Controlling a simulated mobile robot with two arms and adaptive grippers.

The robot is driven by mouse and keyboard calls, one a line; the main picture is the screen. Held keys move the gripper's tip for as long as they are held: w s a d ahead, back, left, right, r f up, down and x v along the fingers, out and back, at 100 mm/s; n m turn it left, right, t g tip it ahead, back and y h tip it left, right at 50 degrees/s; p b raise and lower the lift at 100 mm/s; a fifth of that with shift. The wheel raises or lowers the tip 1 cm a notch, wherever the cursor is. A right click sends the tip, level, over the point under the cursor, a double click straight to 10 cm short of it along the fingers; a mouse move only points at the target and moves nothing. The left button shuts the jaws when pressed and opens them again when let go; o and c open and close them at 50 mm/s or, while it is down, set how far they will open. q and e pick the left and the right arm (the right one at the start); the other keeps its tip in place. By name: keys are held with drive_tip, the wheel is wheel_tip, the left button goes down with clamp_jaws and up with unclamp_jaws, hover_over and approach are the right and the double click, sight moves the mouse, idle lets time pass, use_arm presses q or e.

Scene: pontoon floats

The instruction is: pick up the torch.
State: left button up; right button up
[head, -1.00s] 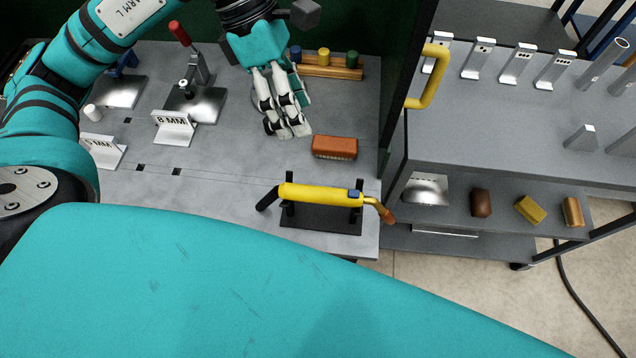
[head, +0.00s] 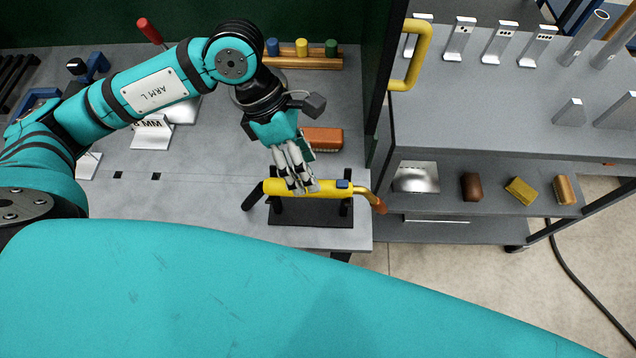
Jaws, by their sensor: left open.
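The torch (head: 327,187) has a yellow body, a blue button, a copper-coloured tip at the right and a black end at the left. It lies across a black stand (head: 310,212) near the front edge of the grey bench. My left gripper (head: 302,190) is open, with its pale fingertips at the middle of the yellow body, seen from above. The fingers cover part of the body. Whether they touch it I cannot tell. My right gripper is not in view.
A red-brown brush (head: 325,139) lies just behind my left gripper. A wooden rack (head: 300,62) with coloured pegs stands at the back. At the right is a grey shelf cart (head: 470,125) with a yellow handle (head: 412,60).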

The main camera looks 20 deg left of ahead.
use_arm(q)
drive_tip(key=shift+x, duration=1.1)
drive_tip(key=shift+f+p, duration=0.3)
drive_tip(key=shift+p, duration=0.25)
drive_tip(key=x, duration=0.1)
drive_tip(key=p+x, duration=0.1)
drive_tip(key=x, duration=0.1)
drive_tip(key=shift+w+f, duration=0.1)
drive_tip(key=shift+f, duration=0.35)
drive_tip(key=shift+d+f, duration=0.1)
drive_tip(key=shift+f, duration=0.25)
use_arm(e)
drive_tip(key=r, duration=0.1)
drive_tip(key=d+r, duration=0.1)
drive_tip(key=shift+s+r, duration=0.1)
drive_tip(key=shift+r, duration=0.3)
use_arm(q)
drive_tip(key=shift+c, duration=0.2)
drive_tip(key=shift+r, duration=0.1)
clamp_jaws()
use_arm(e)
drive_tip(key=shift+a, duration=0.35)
